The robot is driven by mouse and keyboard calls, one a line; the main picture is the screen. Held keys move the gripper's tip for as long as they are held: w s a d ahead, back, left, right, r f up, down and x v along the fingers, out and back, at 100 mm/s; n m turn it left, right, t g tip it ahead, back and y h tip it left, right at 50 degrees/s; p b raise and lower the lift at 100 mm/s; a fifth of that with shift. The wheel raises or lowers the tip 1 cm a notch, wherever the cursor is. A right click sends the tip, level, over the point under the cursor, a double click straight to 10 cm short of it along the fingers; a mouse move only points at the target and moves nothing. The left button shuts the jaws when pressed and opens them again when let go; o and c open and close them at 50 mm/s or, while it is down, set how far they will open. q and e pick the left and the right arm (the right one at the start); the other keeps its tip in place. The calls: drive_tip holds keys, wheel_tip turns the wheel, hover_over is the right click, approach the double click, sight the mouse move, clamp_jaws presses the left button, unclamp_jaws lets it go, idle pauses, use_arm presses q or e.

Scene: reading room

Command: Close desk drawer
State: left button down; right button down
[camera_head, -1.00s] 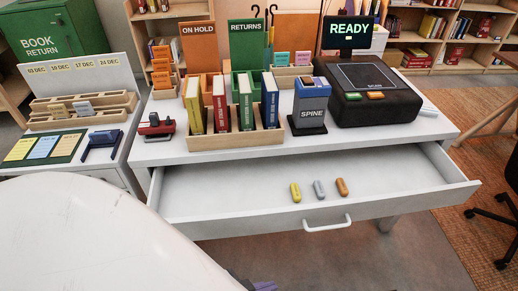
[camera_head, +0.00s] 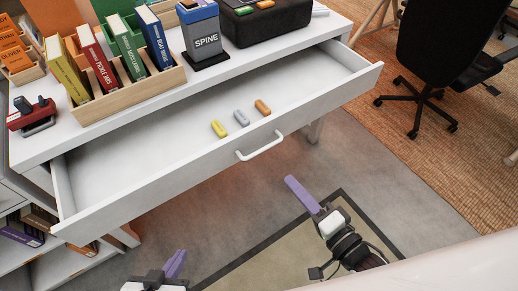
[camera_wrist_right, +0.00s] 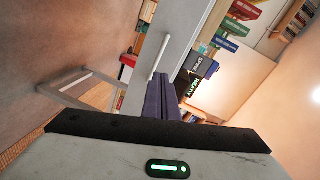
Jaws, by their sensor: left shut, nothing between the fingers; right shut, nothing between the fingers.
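The white desk drawer (camera_head: 130,160) is pulled open from the white desk (camera_head: 45,140). Its front carries a white bar handle (camera_head: 262,148). A yellow, a grey and an orange capsule-shaped piece (camera_head: 241,117) lie inside the drawer. My right gripper (camera_head: 302,194), with purple fingers, is shut and empty over the floor, in front of and below the handle. In the right wrist view its fingers (camera_wrist_right: 161,101) point toward the drawer, and the handle (camera_wrist_right: 159,57) shows beyond them. My left gripper (camera_head: 176,264) is shut and empty at the bottom edge, apart from the drawer.
A wooden book holder (camera_head: 130,98) with several books, the SPINE box (camera_head: 207,42), a dark scanner (camera_head: 265,20) and a red stapler-like item (camera_head: 32,115) stand on the desk. A black office chair (camera_head: 440,55) is at the right. The floor before the drawer is clear.

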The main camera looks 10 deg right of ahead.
drive_tip(key=r+m+t, duration=0.1)
drive_tip(key=m, duration=0.1)
drive_tip(key=y+b, duration=0.1)
drive_tip(key=b, duration=0.1)
approach(253, 133)
drive_tip(key=shift+m, duration=0.4)
drive_tip(key=x, duration=0.6)
drive_tip(key=shift+w+a, duration=0.15)
drive_tip(key=shift+w, duration=0.05)
